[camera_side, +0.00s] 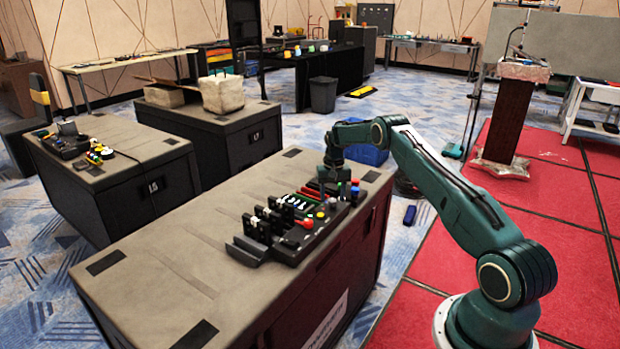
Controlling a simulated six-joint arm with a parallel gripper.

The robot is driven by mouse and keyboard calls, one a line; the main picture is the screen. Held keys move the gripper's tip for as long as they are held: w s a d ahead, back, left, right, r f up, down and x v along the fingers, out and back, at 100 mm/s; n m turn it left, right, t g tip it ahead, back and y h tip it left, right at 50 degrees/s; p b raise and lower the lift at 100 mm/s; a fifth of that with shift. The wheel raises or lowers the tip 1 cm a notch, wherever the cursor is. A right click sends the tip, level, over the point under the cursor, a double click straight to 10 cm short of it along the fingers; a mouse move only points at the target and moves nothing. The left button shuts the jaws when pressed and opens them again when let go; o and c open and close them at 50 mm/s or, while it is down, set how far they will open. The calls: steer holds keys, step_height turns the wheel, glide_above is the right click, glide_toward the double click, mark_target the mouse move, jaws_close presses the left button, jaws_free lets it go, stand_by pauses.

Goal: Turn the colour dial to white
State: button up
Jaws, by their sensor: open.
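A dark control panel (322,238) lies on the near grey cabinet top. It carries black upright blocks (257,228), red sliders (308,192), and small round knobs or buttons, among them a red one (307,224) and a yellow one (320,214). I cannot tell which part is the colour dial, or its setting, at this size. My gripper (326,188) points down over the back right end of the panel, close to the red sliders. It is open and small in view. Whether it touches anything is unclear.
The near cabinet top (190,245) is clear left of the panel. Two similar cabinets stand behind it; one bears another small device (88,150), the other a pale box (222,93). A lectern (508,115) stands on the red floor at right.

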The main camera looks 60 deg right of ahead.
mark_target(332, 200)
step_height(332, 200, up, 12)
steer(key=shift+r, duration=0.2)
stand_by(0.4)
steer(key=s+a+r+n+t+h, duration=0.15)
steer(key=s+a+r, duration=0.25)
steer(key=a+r, duration=0.75)
steer(key=s+a+r+n+t+y, duration=0.1)
steer(key=s+a+r+n, duration=0.3)
steer(key=a+r, duration=0.75)
steer(key=s+a+r+n+t, duration=0.2)
steer(key=s+a+r, duration=0.1)
steer(key=s+a, duration=0.8)
steer(key=s+a+f+n, duration=0.1)
steer(key=s+f, duration=0.1)
steer(key=s, duration=0.6)
steer(key=s+a+f+n+t, duration=0.1)
steer(key=s+a+f, duration=0.1)
steer(key=s, duration=0.6)
steer(key=shift+a+f, duration=0.25)
steer(key=shift+f, duration=0.6)
